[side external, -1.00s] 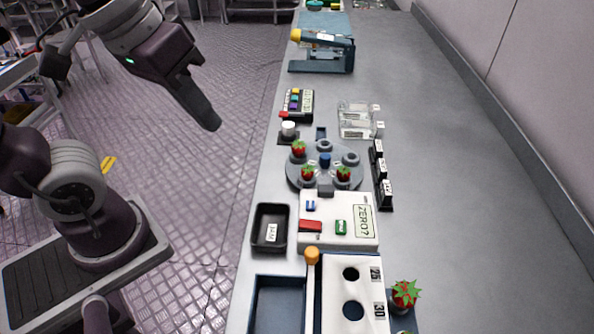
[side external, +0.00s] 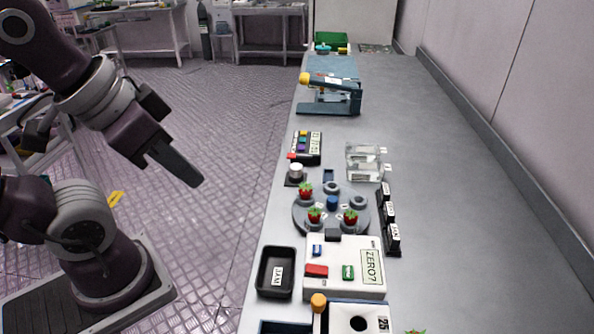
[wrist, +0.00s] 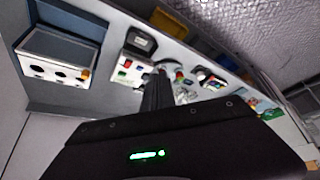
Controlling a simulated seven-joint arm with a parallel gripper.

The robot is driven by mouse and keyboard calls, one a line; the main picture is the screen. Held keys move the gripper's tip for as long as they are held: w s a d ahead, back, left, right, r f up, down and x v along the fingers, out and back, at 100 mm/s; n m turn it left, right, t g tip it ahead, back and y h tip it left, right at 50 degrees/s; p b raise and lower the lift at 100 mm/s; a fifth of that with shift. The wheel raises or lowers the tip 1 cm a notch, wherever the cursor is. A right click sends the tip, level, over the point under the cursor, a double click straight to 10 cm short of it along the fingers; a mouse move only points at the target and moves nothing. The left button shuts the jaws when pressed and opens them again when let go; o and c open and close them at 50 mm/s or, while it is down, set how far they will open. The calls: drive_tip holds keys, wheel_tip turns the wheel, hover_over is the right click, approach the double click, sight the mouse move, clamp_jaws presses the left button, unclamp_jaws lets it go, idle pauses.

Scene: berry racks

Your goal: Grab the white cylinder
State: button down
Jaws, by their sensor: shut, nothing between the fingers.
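A small white cylinder (side external: 296,171) stands upright on a dark square base near the bench's left edge, in the side view. It sits just behind the round grey turntable (side external: 299,222) that carries red strawberries. I cannot pick the cylinder out with certainty in the wrist view. My gripper (side external: 199,182) is shut and empty. It hangs over the floor, left of the bench and apart from the cylinder, its fingers slanting down to the right. In the wrist view the dark fingers (wrist: 158,92) are together and cover part of the bench.
A button box (side external: 313,147) stands behind the cylinder. Clear containers (side external: 363,160) and a black rack (side external: 391,240) are to the right. A white scale box (side external: 325,285) and black tray (side external: 264,285) are in front. The bench's right side is clear.

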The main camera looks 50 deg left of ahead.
drive_tip(key=c, duration=1.3)
unclamp_jaws()
drive_tip(key=shift+w, duration=0.1)
